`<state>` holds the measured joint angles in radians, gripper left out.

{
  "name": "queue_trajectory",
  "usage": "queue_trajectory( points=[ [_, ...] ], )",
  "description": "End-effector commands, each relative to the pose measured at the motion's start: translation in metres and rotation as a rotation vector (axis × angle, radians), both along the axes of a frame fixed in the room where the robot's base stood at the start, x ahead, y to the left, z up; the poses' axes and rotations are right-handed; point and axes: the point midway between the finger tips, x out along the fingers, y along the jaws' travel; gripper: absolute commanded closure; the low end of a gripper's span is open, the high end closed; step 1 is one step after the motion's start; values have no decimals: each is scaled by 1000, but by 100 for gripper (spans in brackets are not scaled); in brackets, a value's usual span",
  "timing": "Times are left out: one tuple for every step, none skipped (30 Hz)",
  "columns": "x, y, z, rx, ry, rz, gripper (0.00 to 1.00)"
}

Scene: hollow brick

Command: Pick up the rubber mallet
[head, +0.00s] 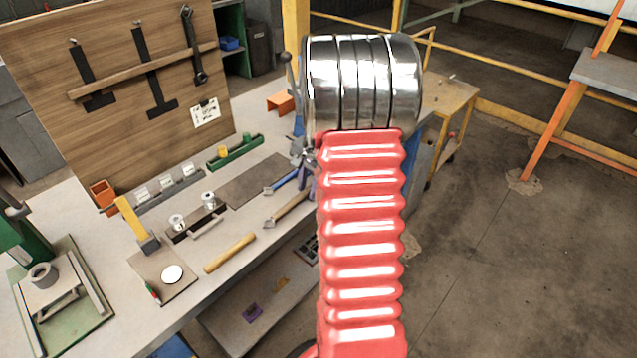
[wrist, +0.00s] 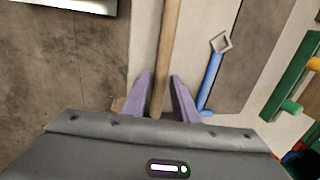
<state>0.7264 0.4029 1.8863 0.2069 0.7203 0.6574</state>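A tool with a plain wooden handle (head: 290,207) lies at the right edge of the workbench. Its handle also shows in the wrist view (wrist: 168,40), running from the top edge down to between my fingers. In the head view my gripper (head: 307,170) is partly hidden behind my red arm, over the bench edge.
A blue-handled tool (wrist: 210,80) lies just right of the wooden handle in the wrist view. A green tray (head: 235,151), a yellow-handled hammer (head: 133,220) and a wooden rod (head: 230,252) are on the bench (head: 205,285). Open floor (head: 480,260) lies to the right.

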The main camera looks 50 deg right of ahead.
Motion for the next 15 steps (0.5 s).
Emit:
queue_trajectory(
  points=[
    [0, 0, 0, 0, 0, 0, 74],
    [0, 0, 0, 0, 0, 0, 74],
    [0, 0, 0, 0, 0, 0, 74],
    [0, 0, 0, 0, 0, 0, 74],
    [0, 0, 0, 0, 0, 0, 74],
    [0, 0, 0, 0, 0, 0, 76],
    [0, 0, 0, 0, 0, 0, 78],
    [0, 0, 0, 0, 0, 0, 80],
    [0, 0, 0, 0, 0, -1, 83],
    [0, 0, 0, 0, 0, -1, 85],
    [0, 0, 0, 0, 0, -1, 87],
    [0, 0, 0, 0, 0, -1, 90],
    [0, 0, 0, 0, 0, -1, 92],
    [0, 0, 0, 0, 0, -1, 94],
    [0, 0, 0, 0, 0, -1, 97]
  ],
)
